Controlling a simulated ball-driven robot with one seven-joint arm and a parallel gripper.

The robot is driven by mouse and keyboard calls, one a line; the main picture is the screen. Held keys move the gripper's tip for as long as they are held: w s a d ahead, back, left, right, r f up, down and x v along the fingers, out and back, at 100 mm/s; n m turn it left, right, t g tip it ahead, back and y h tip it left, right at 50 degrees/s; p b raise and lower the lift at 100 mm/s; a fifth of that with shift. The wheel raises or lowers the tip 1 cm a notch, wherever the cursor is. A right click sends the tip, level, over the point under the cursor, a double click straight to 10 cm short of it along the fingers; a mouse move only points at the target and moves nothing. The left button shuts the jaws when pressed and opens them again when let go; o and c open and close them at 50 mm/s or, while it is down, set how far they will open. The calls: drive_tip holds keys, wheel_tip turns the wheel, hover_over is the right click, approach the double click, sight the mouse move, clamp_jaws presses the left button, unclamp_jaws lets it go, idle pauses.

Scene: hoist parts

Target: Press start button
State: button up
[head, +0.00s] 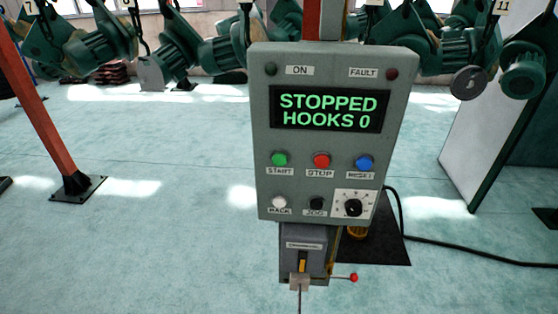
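A grey control box (330,140) stands upright on a post in the middle of the head view. Its display (330,108) reads "STOPPED HOOKS 0" in green letters. The green start button (280,160) is at the left of the button row, above a "START" label. The red stop button (321,160) is in the middle of that row and the blue reset button (364,163) is at its right. The ON lamp (270,69) and the FAULT lamp (392,73) look dark. Nothing covers the start button. My gripper is not in view.
Below the buttons are a white button (279,202), a black jog button (317,203) and a dial (353,207). A lower grey box (304,255) has a red-knobbed lever (353,278). Green hoist parts (100,47) hang behind. An orange post (40,100) stands left. A black cable (470,250) runs right.

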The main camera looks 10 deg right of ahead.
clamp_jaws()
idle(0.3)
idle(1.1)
